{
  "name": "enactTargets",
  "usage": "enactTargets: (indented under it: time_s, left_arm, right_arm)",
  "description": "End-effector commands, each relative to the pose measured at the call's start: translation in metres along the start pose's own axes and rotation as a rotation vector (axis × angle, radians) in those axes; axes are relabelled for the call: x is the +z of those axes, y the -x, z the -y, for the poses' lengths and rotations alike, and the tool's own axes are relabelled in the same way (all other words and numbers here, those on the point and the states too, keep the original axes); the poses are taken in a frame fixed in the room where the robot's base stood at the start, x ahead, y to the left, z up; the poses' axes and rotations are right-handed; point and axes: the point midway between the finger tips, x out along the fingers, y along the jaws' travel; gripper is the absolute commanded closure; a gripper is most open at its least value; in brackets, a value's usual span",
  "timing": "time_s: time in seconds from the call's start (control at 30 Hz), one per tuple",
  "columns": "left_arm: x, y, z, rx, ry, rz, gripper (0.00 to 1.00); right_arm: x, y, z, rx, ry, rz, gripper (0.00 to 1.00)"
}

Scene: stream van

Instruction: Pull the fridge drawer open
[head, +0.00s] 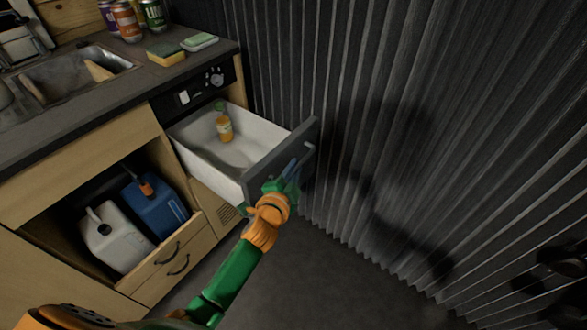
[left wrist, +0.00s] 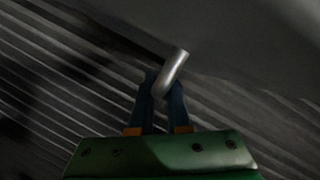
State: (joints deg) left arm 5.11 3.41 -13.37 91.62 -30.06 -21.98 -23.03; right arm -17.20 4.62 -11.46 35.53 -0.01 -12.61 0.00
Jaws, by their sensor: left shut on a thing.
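The fridge drawer (head: 262,163) stands pulled out from the counter, with a white inside and a dark grey front. A small orange bottle with a green top (head: 224,127) stands inside it. My left gripper (head: 292,168) is at the drawer front, shut on its handle (head: 308,153). In the left wrist view the silvery handle (left wrist: 172,72) sits between the blue fingers of the left gripper (left wrist: 160,95). My right gripper is not in view.
The counter holds a sink (head: 75,72), several cans (head: 127,20) and sponges (head: 166,54). A white jug (head: 115,240) and a blue jug (head: 155,208) stand in an open cabinet below. A dark corrugated wall (head: 400,130) rises close to the drawer's right. The floor (head: 300,275) in front is clear.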

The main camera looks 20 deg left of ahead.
Motion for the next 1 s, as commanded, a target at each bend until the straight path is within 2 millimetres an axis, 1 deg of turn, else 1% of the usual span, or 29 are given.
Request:
enactTargets:
  time_s: [0.37,0.4,0.47,0.5,0.73,0.8,0.87,1.0]
  left_arm:
    - [0.0,0.0,-0.001,0.002,0.001,0.001,1.0]
    - [0.0,0.0,-0.001,0.002,0.001,0.001,0.77]
    - [0.0,0.0,-0.001,0.001,0.001,0.001,0.61]
    - [0.0,0.0,-0.001,0.001,0.0,0.001,0.55]
    - [0.0,0.0,0.0,0.0,0.0,0.0,0.55]
    - [0.0,0.004,0.0,0.001,0.0,0.0,0.55]
    - [0.0,0.013,0.0,0.002,0.0,0.0,0.55]
    - [-0.001,0.045,0.0,0.003,0.001,0.001,0.55]
  right_arm:
    - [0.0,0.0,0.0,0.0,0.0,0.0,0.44]
    - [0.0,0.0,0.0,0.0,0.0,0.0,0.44]
    - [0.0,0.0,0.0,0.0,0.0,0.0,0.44]
    - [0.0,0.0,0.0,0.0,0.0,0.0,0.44]
    - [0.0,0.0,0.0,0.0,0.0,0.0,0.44]
    - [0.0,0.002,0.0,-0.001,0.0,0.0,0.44]
    - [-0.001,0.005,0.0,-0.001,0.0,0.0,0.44]
    - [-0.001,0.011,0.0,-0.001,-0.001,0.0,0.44]
